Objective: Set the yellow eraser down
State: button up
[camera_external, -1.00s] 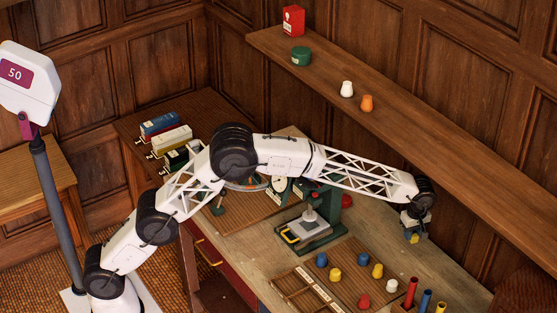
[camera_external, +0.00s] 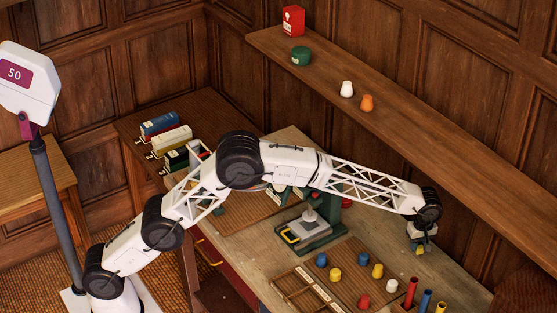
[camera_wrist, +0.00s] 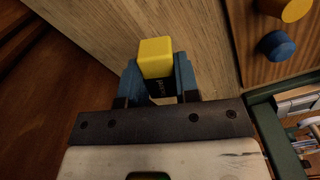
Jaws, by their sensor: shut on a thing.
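My gripper (camera_wrist: 160,82) is shut on the yellow eraser (camera_wrist: 155,52), which has a dark lower part with pale lettering. In the wrist view the eraser sits between the two blue fingers, its yellow end toward the top of the picture. In the external view my gripper (camera_external: 419,248) is over the back right part of the wooden table (camera_external: 360,217). The eraser shows there only as a small yellow patch (camera_external: 420,251). I cannot tell whether it touches the tabletop.
A board with blue (camera_external: 321,260), yellow (camera_external: 377,271) and red pegs lies left of my gripper. Red (camera_external: 410,292) and blue tubes stand in front. A green press (camera_external: 309,230) stands further left. The wall shelf (camera_external: 430,133) runs above and behind.

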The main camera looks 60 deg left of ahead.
send_over(413, 266)
jog(key=shift+f, duration=2.25)
jog(key=shift+f, duration=0.1)
jog(key=shift+d+f, duration=0.1)
jog(key=shift+f, duration=1.7)
jog(key=shift+f, duration=0.1)
jog(key=o, duration=0.9)
notch_tip(413, 266, up, 12)
jog(key=shift+r, duration=0.1)
